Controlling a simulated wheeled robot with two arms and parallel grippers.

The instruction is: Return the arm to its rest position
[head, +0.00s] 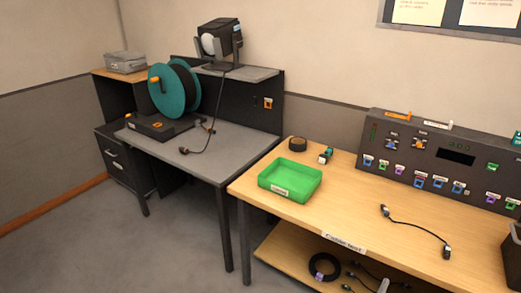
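Neither of my grippers nor any part of my arms shows in the head view. A wooden bench (340,225) stands at the right with a green tray (290,181) near its left end.
A grey desk (215,149) at the left holds a teal cable reel (173,88) and a lamp (220,42) on its raised shelf. A black tape roll (298,144) lies behind the tray. A lower shelf (290,252) holds coiled cables. Open floor (150,250) lies at the left front.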

